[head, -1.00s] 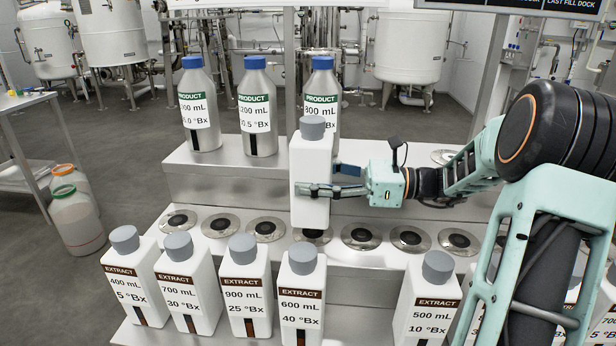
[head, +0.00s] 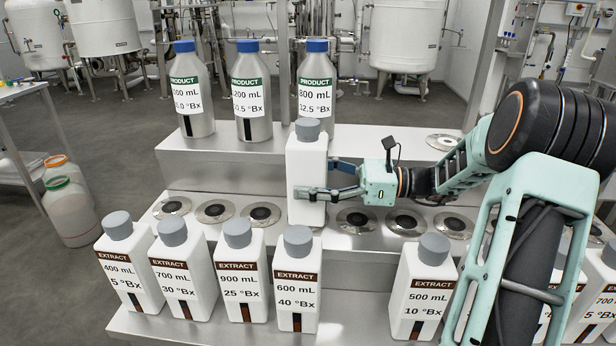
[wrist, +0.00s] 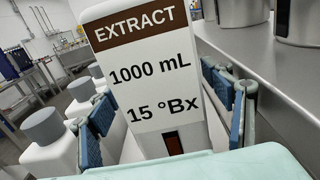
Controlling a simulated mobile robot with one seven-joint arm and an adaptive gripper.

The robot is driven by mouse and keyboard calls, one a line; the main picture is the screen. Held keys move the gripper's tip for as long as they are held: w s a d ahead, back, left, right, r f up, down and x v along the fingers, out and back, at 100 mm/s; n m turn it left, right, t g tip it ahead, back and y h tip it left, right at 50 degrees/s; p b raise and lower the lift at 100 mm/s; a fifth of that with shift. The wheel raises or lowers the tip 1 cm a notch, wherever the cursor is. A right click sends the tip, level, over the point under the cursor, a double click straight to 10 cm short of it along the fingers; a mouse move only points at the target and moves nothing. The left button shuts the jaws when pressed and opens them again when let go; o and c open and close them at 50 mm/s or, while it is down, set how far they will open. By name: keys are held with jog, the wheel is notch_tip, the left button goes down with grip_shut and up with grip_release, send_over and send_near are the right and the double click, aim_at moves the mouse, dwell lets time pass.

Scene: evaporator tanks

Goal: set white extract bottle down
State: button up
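The white extract bottle (head: 306,160) has a grey cap and stands upright in the row of round docks, hiding the dock under it. I cannot tell whether its base touches. In the wrist view its brown-topped label (wrist: 145,75) reads 1000 mL, 15 °Bx. My gripper (head: 328,180) reaches in from the right with one finger across the bottle's near face and the other behind it. In the wrist view the blue-padded fingers (wrist: 165,118) flank the bottle closely on both sides, and it appears held.
Other extract bottles (head: 297,285) stand along the front shelf, with a gap left of the 500 mL one (head: 424,290). Three product bottles (head: 250,95) stand on the raised step behind. Bare docks (head: 358,220) lie on both sides of the held bottle.

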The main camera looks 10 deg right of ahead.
jog(key=shift+r, duration=0.1)
jog(key=shift+s+d+r, duration=0.1)
jog(key=shift+d, duration=0.2)
jog(key=p+v, duration=0.2)
jog(key=v, duration=0.9)
jog(key=shift+d+p, duration=0.15)
jog(key=shift+p, duration=0.25)
